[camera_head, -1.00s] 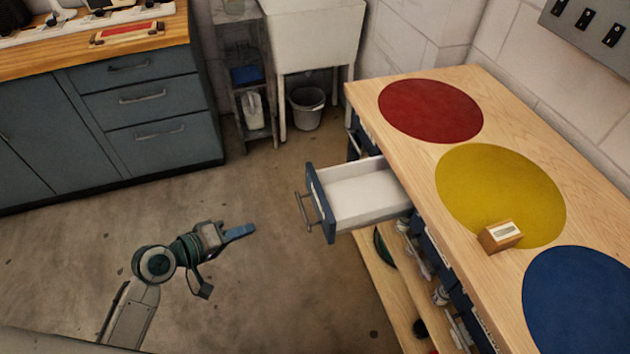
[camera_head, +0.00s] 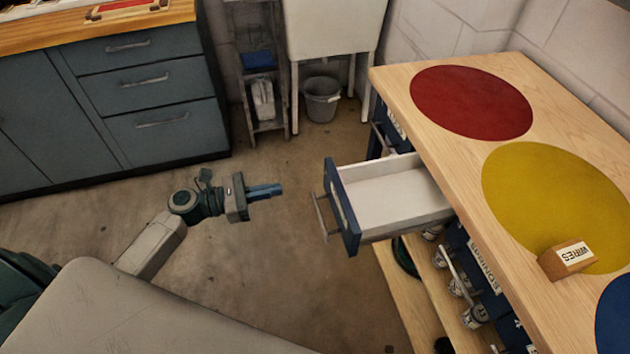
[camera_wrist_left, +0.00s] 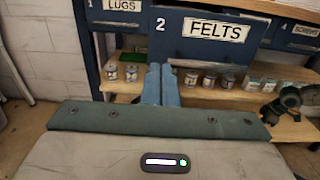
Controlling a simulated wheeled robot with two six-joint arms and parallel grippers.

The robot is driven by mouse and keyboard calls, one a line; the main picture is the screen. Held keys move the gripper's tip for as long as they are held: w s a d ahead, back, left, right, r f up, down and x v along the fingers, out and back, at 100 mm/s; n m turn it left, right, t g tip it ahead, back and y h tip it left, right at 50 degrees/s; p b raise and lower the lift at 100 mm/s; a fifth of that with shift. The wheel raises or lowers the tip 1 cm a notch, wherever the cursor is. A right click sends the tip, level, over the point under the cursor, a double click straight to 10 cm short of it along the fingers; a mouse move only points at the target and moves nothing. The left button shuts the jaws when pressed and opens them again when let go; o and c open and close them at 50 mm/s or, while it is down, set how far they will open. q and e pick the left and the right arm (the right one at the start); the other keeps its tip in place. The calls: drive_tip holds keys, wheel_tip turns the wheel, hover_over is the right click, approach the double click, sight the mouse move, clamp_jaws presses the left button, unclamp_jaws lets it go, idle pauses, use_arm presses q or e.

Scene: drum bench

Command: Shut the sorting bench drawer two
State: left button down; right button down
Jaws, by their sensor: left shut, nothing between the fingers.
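Drawer two (camera_head: 345,205) stands pulled out of the sorting bench (camera_head: 440,110), with its white inside empty and a bar handle (camera_head: 322,215) on its dark blue front. In the left wrist view its front (camera_wrist_left: 175,48) carries a "2" and a "FELTS" label (camera_wrist_left: 215,29). My left gripper (camera_head: 281,189) is shut and empty, to the left of the drawer front, with a gap of floor showing between them in the head view. Its closed blue fingers (camera_wrist_left: 160,85) point at the drawer front in the left wrist view.
A small "WIRES" block (camera_head: 566,260) sits on the bench top by the yellow disc (camera_head: 550,195). Several cans (camera_wrist_left: 210,79) stand on the shelf below the drawers. A grey bucket (camera_head: 321,98) is at the back. The floor left of the drawer is clear.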

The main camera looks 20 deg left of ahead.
sight(326, 179)
use_arm(q)
drive_tip(key=x, duration=0.9)
drive_tip(key=shift+w, duration=0.1)
drive_tip(key=shift+w+d, duration=0.35)
drive_tip(key=shift+d, duration=0.25)
use_arm(e)
drive_tip(key=shift+w+a+r, duration=0.1)
drive_tip(key=shift+w+r, duration=0.15)
drive_tip(key=shift+r, duration=0.25)
